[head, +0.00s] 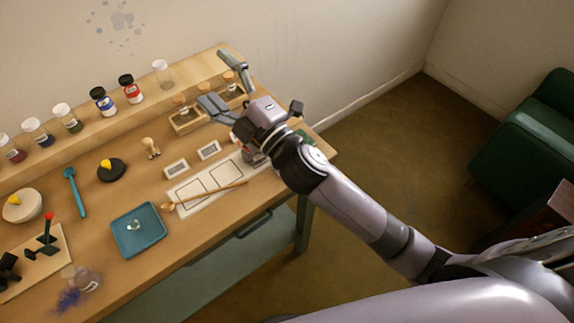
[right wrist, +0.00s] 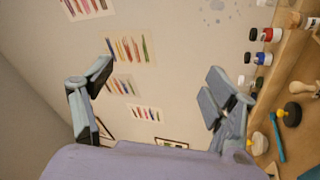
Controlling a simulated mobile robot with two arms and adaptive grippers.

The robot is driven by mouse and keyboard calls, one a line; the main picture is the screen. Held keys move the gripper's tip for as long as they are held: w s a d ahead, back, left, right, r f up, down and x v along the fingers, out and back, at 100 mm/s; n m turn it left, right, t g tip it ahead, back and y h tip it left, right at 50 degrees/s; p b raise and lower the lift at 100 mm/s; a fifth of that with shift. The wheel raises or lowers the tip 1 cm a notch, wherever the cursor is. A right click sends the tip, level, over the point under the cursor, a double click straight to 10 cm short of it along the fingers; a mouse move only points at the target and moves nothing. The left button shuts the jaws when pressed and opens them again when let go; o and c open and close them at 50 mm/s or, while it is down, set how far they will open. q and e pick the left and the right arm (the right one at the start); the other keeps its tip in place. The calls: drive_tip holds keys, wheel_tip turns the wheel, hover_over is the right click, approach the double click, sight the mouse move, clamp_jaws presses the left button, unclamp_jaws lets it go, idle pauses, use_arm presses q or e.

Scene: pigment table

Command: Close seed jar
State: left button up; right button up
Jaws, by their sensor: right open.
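I cannot tell for sure which vessel is the seed jar. A clear glass jar (head: 162,73) without a visible lid stands on the raised back shelf. Small cork-topped jars (head: 181,103) sit in a wooden rack at the right end of the table, partly hidden by my right gripper (head: 225,86). That gripper is open and empty, above the rack end. In the right wrist view its two fingers (right wrist: 160,74) are spread apart with only the wall between them. My left gripper is not in view.
A blue-labelled jar (head: 102,100), a red-labelled jar (head: 131,89) and white-lidded jars line the shelf. A teal tray (head: 139,230), a stamp (head: 151,147), a white palette (head: 191,200) with a brush and a glass vessel (head: 88,281) by spilled purple powder occupy the table.

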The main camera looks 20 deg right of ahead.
drive_tip(key=s+a+r+n+g+y, duration=0.2)
drive_tip(key=s+a+n+g+y, duration=0.3)
drive_tip(key=n+g, duration=0.5)
drive_tip(key=s+a+r+n+g+y, duration=0.35)
drive_tip(key=a+n+g+y, duration=0.35)
drive_tip(key=n, duration=0.7)
drive_tip(key=s+f+n+g+h, duration=0.3)
drive_tip(key=f+n+g+h, duration=0.1)
drive_tip(key=f+n+h, duration=0.35)
drive_tip(key=w+d+f+n+h, duration=0.3)
drive_tip(key=d+f+n+h, duration=0.1)
drive_tip(key=d+f+h, duration=0.35)
drive_tip(key=w+d+t+h, duration=0.1)
drive_tip(key=w+d+h, duration=0.2)
drive_tip(key=d, duration=0.5)
drive_tip(key=w+d+t+h, duration=0.1)
drive_tip(key=w+d+h, duration=0.2)
drive_tip(key=d, duration=0.6)
drive_tip(key=shift+d+r+h, duration=0.3)
drive_tip(key=shift+h, duration=0.4)
drive_tip(key=shift+n, duration=0.25)
